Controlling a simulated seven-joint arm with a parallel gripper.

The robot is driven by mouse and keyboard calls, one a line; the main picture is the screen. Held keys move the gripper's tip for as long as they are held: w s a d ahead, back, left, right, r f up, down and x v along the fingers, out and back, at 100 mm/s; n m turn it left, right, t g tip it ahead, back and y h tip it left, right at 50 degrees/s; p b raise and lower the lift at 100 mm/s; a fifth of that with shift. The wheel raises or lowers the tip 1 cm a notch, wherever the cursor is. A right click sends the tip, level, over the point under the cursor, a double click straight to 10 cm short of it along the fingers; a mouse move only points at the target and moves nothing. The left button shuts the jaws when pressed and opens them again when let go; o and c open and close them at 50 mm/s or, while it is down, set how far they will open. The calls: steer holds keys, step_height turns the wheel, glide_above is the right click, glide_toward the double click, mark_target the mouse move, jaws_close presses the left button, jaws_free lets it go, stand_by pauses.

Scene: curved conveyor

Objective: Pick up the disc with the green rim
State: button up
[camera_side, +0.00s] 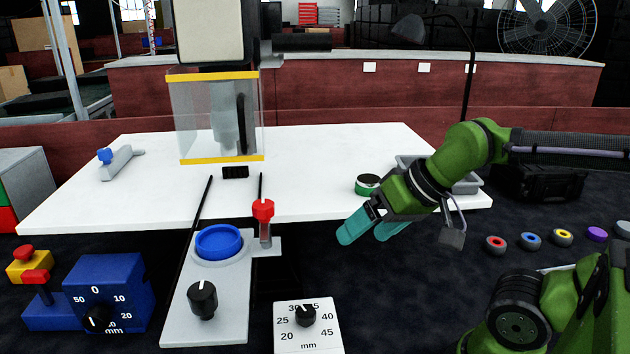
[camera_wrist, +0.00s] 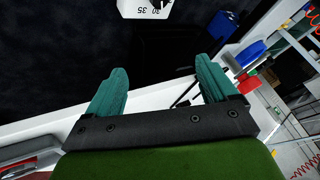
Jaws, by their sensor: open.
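The disc with the green rim (camera_side: 368,186) lies on the white table near its front right part, its top dark with a pale edge. It does not show in the wrist view. My gripper (camera_side: 367,229) has teal fingers spread apart with nothing between them. In the side view it hangs at the table's front edge, in front of and below the disc in the picture, apart from it. In the wrist view the open fingers (camera_wrist: 162,82) point over the table's edge and the dark floor.
A grey tray (camera_side: 472,184) is partly hidden behind my arm. Several coloured discs, such as a red one (camera_side: 495,246), lie at right. A blue round piece (camera_side: 219,241) sits on a grey panel with knobs. A clear-walled machine (camera_side: 200,120) stands on the table (camera_side: 320,150).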

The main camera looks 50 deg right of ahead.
steer(key=shift+o, duration=0.4)
step_height(320, 180, up, 16)
steer(key=f+m+g+h, duration=0.15)
steer(key=m+g, duration=0.55)
steer(key=m, duration=1.9)
glide_above(368, 179)
steer(key=r, duration=0.1)
steer(key=shift+h, duration=0.25)
step_height(368, 179, down, 16)
steer(key=shift+d, duration=0.1)
steer(key=c, duration=1.2)
